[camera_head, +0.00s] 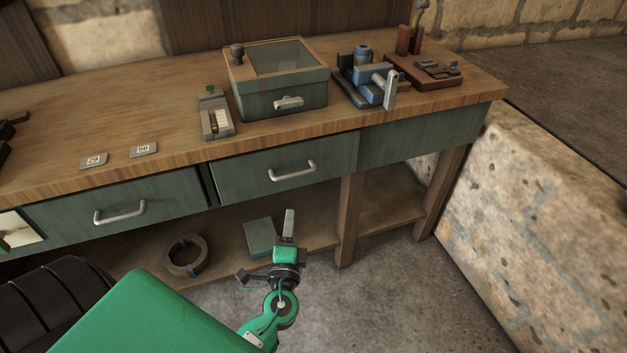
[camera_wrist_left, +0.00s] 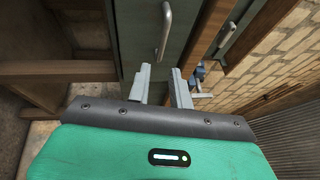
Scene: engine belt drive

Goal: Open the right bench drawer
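The right bench drawer (camera_head: 245,178) has a green front and a pale metal bar handle (camera_head: 292,172). It looks shut under the bench top. In the left wrist view its handle (camera_wrist_left: 164,30) shows beyond the fingertips, apart from them. My left gripper (camera_head: 289,222) is in front of and below that drawer in the head view. In the left wrist view the two fingers of my left gripper (camera_wrist_left: 161,76) stand apart with nothing between them. My right gripper is in neither view.
A second drawer (camera_head: 160,192) with a handle is to the left. On the bench top (camera_head: 120,115) stand a green box (camera_head: 283,98), a blue vise (camera_head: 366,75) and two number tags. A lower shelf holds a ring (camera_head: 186,256) and a green block (camera_head: 260,238). A stone wall (camera_head: 535,190) is at right.

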